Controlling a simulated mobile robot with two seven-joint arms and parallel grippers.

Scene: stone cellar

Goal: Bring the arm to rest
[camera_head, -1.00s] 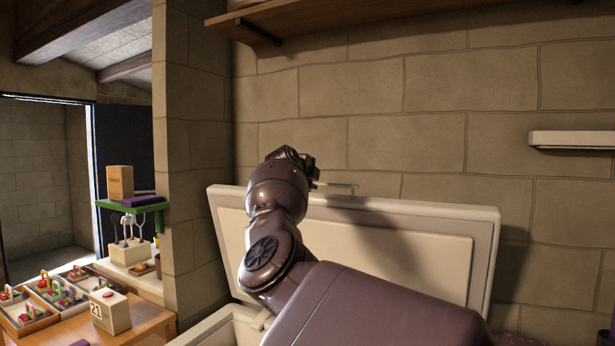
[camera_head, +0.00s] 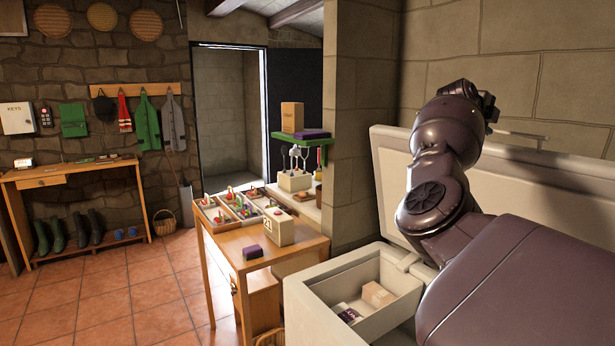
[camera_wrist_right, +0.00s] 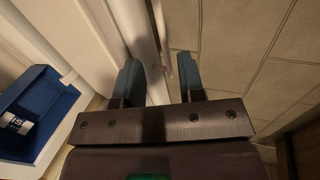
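My right arm reaches in from the lower right in the head view, in front of the raised pale lid (camera_head: 395,165) of a chest. My right gripper (camera_head: 489,106) is partly hidden at the arm's far end, by the lid's top edge. In the right wrist view its two blue-grey fingers (camera_wrist_right: 160,82) are apart. A thin white bar (camera_wrist_right: 162,30) shows beyond and between them; I cannot tell whether they touch it. My left gripper is not in view.
The open chest (camera_head: 310,290) holds a small cardboard box (camera_head: 378,294) and a dark packet (camera_head: 347,314). A wooden table (camera_head: 225,255) with several compartment trays stands left of it. A blue tray (camera_wrist_right: 60,103) shows in the wrist view. Tiled floor (camera_head: 130,290) is open at left.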

